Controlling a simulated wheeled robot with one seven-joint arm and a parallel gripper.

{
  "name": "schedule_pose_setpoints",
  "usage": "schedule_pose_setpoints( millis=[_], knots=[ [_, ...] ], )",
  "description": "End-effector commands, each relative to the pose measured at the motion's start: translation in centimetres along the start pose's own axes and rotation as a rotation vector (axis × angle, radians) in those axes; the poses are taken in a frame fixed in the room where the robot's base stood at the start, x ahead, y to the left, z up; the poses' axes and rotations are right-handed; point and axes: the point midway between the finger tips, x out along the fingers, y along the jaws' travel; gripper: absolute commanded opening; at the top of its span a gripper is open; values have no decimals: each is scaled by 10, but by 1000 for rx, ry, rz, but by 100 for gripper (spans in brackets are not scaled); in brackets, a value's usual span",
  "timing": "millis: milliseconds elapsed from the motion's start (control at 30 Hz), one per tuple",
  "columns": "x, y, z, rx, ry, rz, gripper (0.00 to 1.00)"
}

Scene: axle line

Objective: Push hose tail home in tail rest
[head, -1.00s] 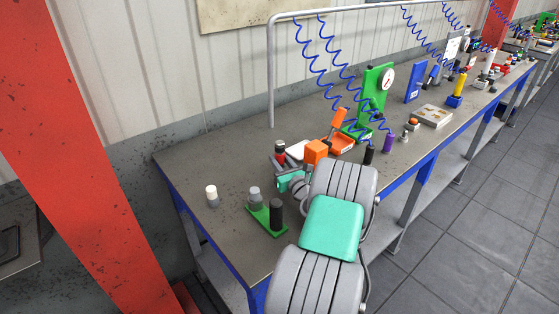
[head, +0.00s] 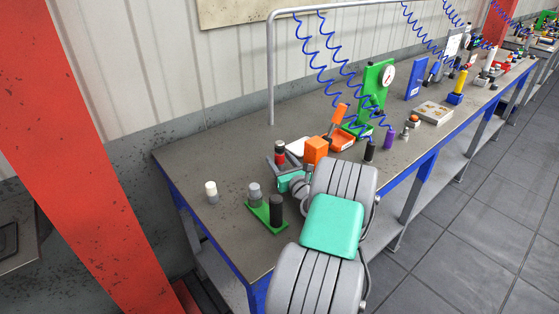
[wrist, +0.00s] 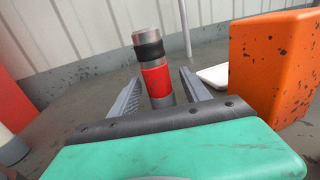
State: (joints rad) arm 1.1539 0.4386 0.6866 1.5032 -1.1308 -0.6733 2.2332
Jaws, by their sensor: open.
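My gripper (wrist: 160,88) is open, with its two grey ribbed fingers on either side of an upright cylinder (wrist: 156,80). The cylinder has a grey top, a black band, a red sleeve and a grey lower part; it looks like the hose tail. I cannot tell whether the fingers touch it. In the head view the cylinder (head: 280,152) stands just beyond my gripper (head: 273,168), which my wrist partly hides. The cylinder's foot is hidden behind my gripper's dark edge, so I cannot make out the tail rest or how deep the cylinder sits.
An orange block (head: 316,150) stands close right of my gripper. A green base (head: 264,222) with black and grey posts and a white-topped post (head: 211,192) are nearer left. A white piece (wrist: 213,76) lies behind. The bench's left back corner is clear.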

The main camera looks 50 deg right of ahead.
Motion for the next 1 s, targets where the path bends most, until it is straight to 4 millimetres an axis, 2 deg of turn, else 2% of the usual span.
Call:
schedule_pose_setpoints(
  millis=[167,267,500,600,1000],
  knots=[
    [-4,0,0,0,1,0,55],
    [-18,-1,-1,1,1,-2,55],
    [-66,-1,-2,2,1,-4,55],
    [-76,0,0,0,0,-1,55],
    [-78,0,0,-1,-1,0,55]
  ],
)
